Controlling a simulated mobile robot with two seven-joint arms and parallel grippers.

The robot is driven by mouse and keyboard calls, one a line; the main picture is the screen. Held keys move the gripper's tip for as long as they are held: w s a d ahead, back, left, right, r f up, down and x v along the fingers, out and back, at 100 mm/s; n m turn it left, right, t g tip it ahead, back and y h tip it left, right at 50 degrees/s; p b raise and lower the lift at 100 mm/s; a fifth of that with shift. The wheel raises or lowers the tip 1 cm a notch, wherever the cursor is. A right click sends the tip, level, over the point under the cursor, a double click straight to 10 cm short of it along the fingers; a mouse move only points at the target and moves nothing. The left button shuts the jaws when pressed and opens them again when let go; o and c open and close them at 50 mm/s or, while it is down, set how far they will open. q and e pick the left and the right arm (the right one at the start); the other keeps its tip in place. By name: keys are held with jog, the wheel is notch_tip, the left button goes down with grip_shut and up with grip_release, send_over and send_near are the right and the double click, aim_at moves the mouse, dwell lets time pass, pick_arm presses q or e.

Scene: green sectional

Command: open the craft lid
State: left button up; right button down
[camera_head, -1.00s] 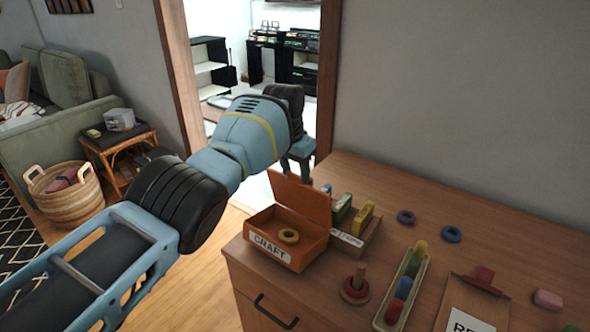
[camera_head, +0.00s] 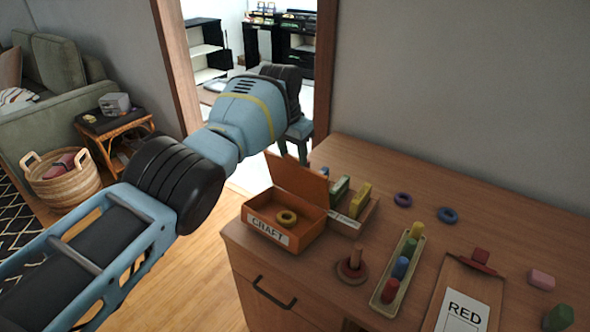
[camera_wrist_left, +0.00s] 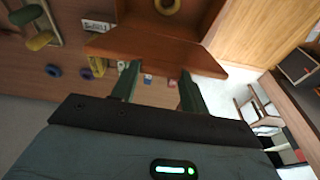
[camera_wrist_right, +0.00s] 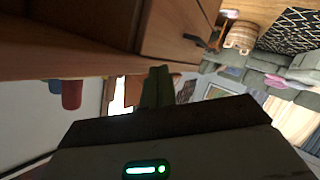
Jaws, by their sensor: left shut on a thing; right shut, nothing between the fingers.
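The orange craft box (camera_head: 272,230) stands near the left edge of the wooden cabinet top, with a white CRAFT label on its front. Its lid (camera_head: 298,178) is raised, about upright at the back of the box. A yellow ring (camera_head: 286,217) lies inside. My left gripper (camera_head: 301,152) is at the lid's upper edge from behind, its fingertips partly hidden by the lid. My right gripper (camera_wrist_right: 158,85) is shut and empty beside the cabinet, outside the head view.
A second box with green and yellow blocks (camera_head: 360,200) stands right beside the craft box. A peg with a ring (camera_head: 352,267), a tray of colored pegs (camera_head: 391,289), a board labelled RED (camera_head: 463,312) and two loose rings (camera_head: 403,200) are to the right.

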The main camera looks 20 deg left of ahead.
aim_at(296, 169)
jog(key=w+a+r+n+y, duration=0.1)
jog(key=w+a+r+n, duration=0.1)
jog(key=w+r+n, duration=0.1)
jog(key=w+a+r+n+y, duration=0.2)
jog(key=w+a+r+n, duration=0.1)
jog(key=w+r, duration=0.1)
jog(key=w+a+r+n+y, duration=0.1)
jog(key=w+a+r+n, duration=0.2)
jog(key=w+r+n, duration=0.1)
jog(key=shift+w+a+r, duration=0.1)
jog(key=shift+a+r, duration=0.05)
jog(key=shift+a, duration=0.05)
jog(key=w+a+r+n+g+y, duration=0.1)
jog(key=w+a+r+n+y, duration=0.2)
jog(key=w+r+n, duration=0.4)
notch_tip(296, 169, up, 3)
jog(key=shift+w+a+r+n+g+y, duration=0.2)
jog(key=shift+w+a+n+g+y, duration=0.15)
jog(key=shift+n, duration=0.65)
jog(key=w+a+r, duration=0.1)
jog(key=w+a, duration=0.5)
jog(key=w, duration=0.3)
jog(key=shift+w+a+r, duration=0.2)
jog(key=shift+a, duration=0.15)
jog(key=shift+w, duration=0.15)
